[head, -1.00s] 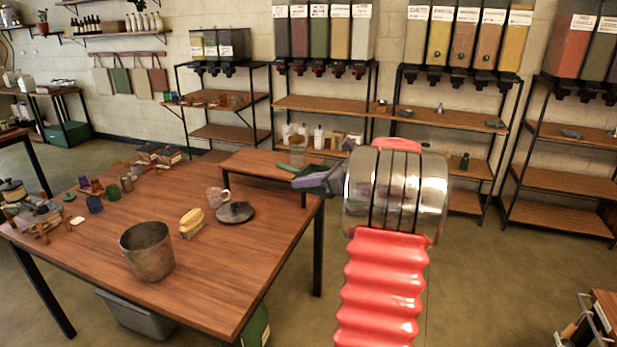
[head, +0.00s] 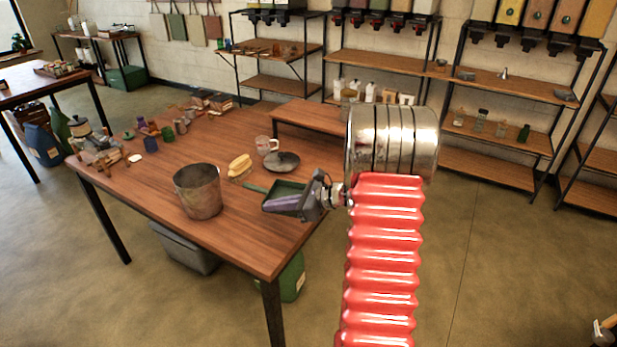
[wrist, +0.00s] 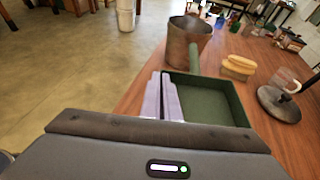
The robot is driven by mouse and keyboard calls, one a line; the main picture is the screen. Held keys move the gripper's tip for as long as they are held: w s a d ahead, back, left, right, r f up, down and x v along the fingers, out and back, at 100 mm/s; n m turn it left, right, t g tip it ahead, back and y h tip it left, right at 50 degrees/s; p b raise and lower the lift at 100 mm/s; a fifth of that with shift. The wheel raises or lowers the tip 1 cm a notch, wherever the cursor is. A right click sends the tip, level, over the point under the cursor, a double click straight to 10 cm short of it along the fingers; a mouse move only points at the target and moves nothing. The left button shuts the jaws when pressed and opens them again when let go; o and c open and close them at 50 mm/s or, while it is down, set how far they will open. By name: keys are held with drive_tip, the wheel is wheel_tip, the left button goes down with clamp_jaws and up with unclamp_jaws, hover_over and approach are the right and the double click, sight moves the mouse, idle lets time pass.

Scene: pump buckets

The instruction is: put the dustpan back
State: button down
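The green dustpan (head: 286,189) is in my gripper (head: 272,206), by the right side of the wooden table in the head view. In the wrist view, the purple fingers of my gripper (wrist: 164,98) are close together at the left side wall of the dustpan (wrist: 212,98). Its tray is open side up and its green handle (wrist: 193,58) points away, towards the metal bucket (wrist: 188,40). The tray looks empty. The fingers partly hide the gripped wall. I cannot tell how far the dustpan is above the tabletop.
The table (head: 235,235) bears the metal bucket (head: 198,191), a yellow brush (head: 240,166), a mug (head: 266,145) and a dark round lid (head: 282,161). Jars and small items crowd its far left. Shelf racks (head: 505,130) stand behind.

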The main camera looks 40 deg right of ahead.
drive_tip(key=a+f+n+g+y, duration=0.1)
drive_tip(key=a+f, duration=0.2)
drive_tip(key=a, duration=0.5)
drive_tip(key=s+a+f+n+g+y, duration=0.1)
drive_tip(key=a+f, duration=0.2)
drive_tip(key=a, duration=0.6)
drive_tip(key=s+a+f+n+g+y, duration=0.1)
drive_tip(key=a+f, duration=0.3)
drive_tip(key=a, duration=0.5)
drive_tip(key=shift+n+g, duration=0.3)
drive_tip(key=shift+n, duration=0.3)
drive_tip(key=shift+f, duration=0.1)
